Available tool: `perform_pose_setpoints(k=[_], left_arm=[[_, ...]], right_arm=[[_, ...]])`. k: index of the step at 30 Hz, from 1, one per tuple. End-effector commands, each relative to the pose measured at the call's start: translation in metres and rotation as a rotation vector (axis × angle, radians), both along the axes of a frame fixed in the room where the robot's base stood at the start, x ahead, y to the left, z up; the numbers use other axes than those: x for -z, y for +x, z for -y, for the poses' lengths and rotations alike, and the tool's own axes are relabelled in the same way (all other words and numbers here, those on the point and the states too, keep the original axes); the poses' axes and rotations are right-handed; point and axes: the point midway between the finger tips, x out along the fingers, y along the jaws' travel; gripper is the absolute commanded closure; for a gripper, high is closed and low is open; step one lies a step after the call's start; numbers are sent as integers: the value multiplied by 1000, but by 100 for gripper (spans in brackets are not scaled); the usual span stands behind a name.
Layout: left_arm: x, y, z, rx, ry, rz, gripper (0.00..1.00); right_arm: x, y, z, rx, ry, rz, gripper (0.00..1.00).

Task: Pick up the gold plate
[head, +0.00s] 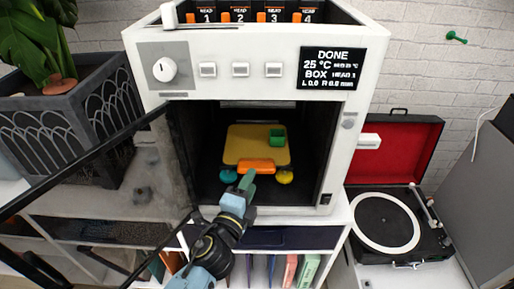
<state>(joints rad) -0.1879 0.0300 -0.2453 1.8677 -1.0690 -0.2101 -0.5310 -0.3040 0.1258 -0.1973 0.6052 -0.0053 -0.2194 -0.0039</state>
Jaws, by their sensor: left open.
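The gold plate (250,143) lies flat inside the open chamber of a white 3D printer (225,53). A small green box-shaped print (277,137) stands on its right half. An orange grip (256,166) runs along the plate's front edge. My left gripper (246,182) is at the chamber mouth, just in front of the orange grip in the picture. It is open, with nothing seen between its fingers. I cannot tell whether it touches the grip. My right gripper is not in view.
A teal knob (228,175) and a yellow knob (285,177) flank the grip. The printer's dark-framed door (85,160) stands swung open to the left. A record player (388,222) is at right, a planter (65,115) at left. Shelves with coloured spools or books lie below.

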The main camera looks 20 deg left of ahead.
Motion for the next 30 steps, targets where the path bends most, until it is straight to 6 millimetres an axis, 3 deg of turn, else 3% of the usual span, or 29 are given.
perform_pose_setpoints(k=[3, 10, 18, 28, 30], left_arm=[[0, 16, 1, 0, 0, 0, 56], [-1, 31, 3, 0, -2, 0, 56], [-3, 68, 8, 1, -2, -2, 56], [-3, 75, 8, 1, -3, -4, 56], [-3, 74, 8, 1, -3, -3, 66]], right_arm=[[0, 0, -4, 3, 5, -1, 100], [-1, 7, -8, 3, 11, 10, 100], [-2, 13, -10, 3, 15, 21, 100], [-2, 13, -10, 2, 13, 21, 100], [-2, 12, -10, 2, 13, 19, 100]])
